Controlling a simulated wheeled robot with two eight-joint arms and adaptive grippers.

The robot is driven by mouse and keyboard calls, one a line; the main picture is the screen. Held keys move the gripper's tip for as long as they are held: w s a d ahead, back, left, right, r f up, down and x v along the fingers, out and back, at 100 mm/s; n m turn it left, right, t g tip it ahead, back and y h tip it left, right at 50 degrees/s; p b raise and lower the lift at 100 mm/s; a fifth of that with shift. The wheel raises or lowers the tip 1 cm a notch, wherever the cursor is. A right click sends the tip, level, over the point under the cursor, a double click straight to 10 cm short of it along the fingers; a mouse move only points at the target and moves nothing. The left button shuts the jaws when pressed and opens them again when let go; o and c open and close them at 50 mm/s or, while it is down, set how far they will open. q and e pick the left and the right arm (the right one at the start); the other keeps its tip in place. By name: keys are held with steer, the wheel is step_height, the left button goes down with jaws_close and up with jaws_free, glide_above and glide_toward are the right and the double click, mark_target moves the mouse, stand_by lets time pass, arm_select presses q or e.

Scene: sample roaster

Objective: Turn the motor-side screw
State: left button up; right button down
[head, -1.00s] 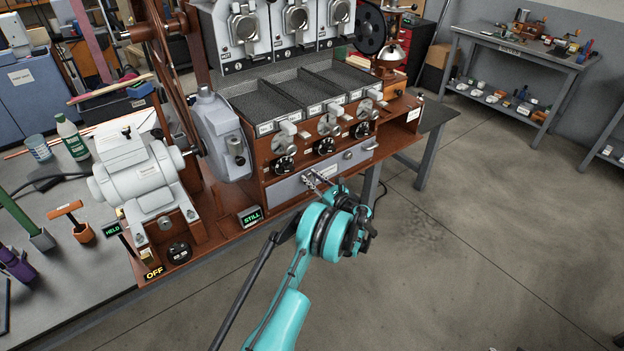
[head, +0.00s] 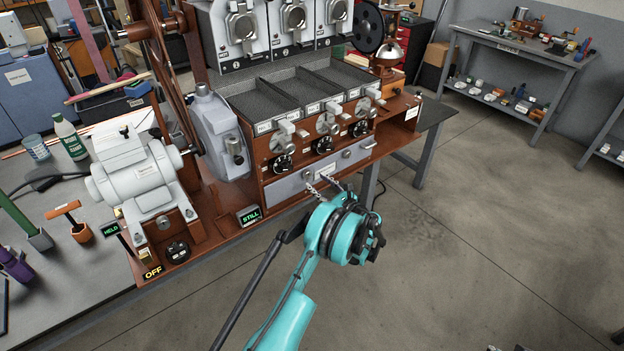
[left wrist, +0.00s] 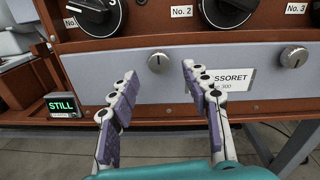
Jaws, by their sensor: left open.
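The motor-side screw (left wrist: 158,62) is a round metal slotted head at the left of the grey front panel (left wrist: 120,73); its slot stands about upright. It also shows small in the head view (head: 309,174). My left gripper (left wrist: 160,72) is open and empty, its two purple-padded fingers on either side of the screw as seen from the wrist, seemingly short of the panel. In the head view the left gripper (head: 318,182) points at this panel. A second screw (left wrist: 294,56) sits at the panel's right, past a label plate. My right gripper is not in view.
Black knobs (left wrist: 96,12) sit above the panel. A small display reading STILL (left wrist: 62,105) stands at the left. The motor (head: 138,172) is left of the roaster, beside signs reading HELD (head: 111,230) and OFF (head: 153,271). The floor at right is clear.

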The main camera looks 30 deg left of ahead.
arm_select(q)
steer(key=v, duration=0.7)
steer(key=shift+d, duration=0.15)
steer(key=shift+s, duration=0.1)
steer(key=shift+r, duration=0.15)
steer(key=s+d+r+n+h, duration=0.4)
steer(key=s+r+n+h, duration=0.5)
steer(key=s+r, duration=0.4)
steer(key=s+d+n+h, duration=0.4)
steer(key=s+d+n, duration=0.1)
steer(key=s, duration=0.5)
steer(key=s+d+n+t+h, duration=0.1)
steer(key=s+d+n+h, duration=0.3)
steer(key=s, duration=0.7)
steer(key=d+n, duration=0.2)
steer(key=d, duration=0.1)
steer(key=shift+s+d, duration=0.15)
steer(key=shift+s, duration=0.15)
